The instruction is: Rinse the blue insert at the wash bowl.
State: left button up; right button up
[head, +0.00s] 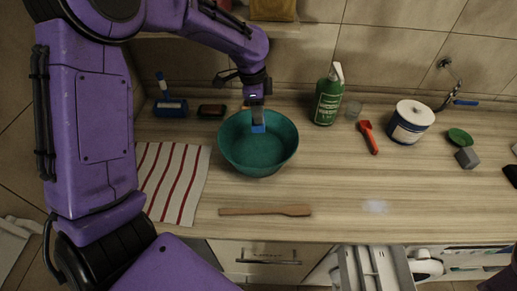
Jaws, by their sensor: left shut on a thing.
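The wash bowl (240,160) is a round teal bowl on the wooden counter, left of the middle. My left gripper (256,108) reaches down over the bowl's back rim and is shut on the blue insert (258,128). The insert is a small blue block, seen against the inside of the bowl. I cannot tell how deep it sits or whether it touches the bowl. The bowl's contents cannot be made out. My right gripper is not in view.
A striped towel (172,178) lies left of the bowl, a wooden spatula (265,211) in front. A drawer (373,270) is open below.

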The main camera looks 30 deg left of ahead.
pick_arm(q)
jog(key=shift+r, duration=2)
